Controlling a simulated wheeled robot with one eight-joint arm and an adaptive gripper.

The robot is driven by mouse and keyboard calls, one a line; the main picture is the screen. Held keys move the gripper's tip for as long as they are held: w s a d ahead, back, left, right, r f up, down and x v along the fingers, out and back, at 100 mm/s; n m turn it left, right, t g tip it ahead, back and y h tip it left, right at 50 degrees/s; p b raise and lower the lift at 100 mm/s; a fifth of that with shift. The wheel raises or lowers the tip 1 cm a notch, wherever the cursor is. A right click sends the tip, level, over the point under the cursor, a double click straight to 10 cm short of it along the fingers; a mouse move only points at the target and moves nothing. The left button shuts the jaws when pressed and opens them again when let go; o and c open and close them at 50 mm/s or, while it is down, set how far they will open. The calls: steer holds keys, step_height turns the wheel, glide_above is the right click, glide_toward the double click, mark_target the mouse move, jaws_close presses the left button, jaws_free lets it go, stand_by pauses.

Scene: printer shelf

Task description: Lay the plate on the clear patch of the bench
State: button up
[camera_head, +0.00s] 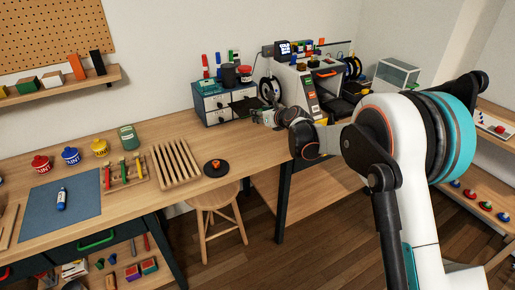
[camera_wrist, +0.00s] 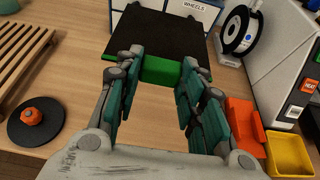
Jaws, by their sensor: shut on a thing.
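The plate (camera_wrist: 157,38) is a flat black square with a green tab (camera_wrist: 160,70) on its near edge. My gripper (camera_wrist: 155,78) is shut on the green tab, and the plate reaches out beyond the fingertips. In the head view the plate (camera_head: 243,106) shows small and dark in front of the drawer cabinet, beside my gripper (camera_head: 258,117). It appears to be held above the bench; the exact height is hard to tell. The bench (camera_head: 245,143) has bare wood below and left of my gripper, also seen in the wrist view (camera_wrist: 70,75).
A drawer cabinet (camera_head: 212,101) stands behind the plate. A spool (camera_wrist: 237,28) and the printer (camera_head: 299,88) are to the right, with orange (camera_wrist: 245,122) and yellow (camera_wrist: 290,153) bins. A slatted rack (camera_head: 175,164) and a black disc (camera_head: 209,171) with an orange piece lie left.

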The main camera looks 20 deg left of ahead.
mark_target(261, 153)
step_height(261, 153, down, 16)
steer(key=b, duration=0.4)
steer(key=shift+r, duration=0.2)
steer(key=shift+f+b, duration=0.35)
steer(key=shift+b, duration=0.05)
steer(key=shift+s+d+f, duration=0.1)
steer(key=shift+f, duration=0.1)
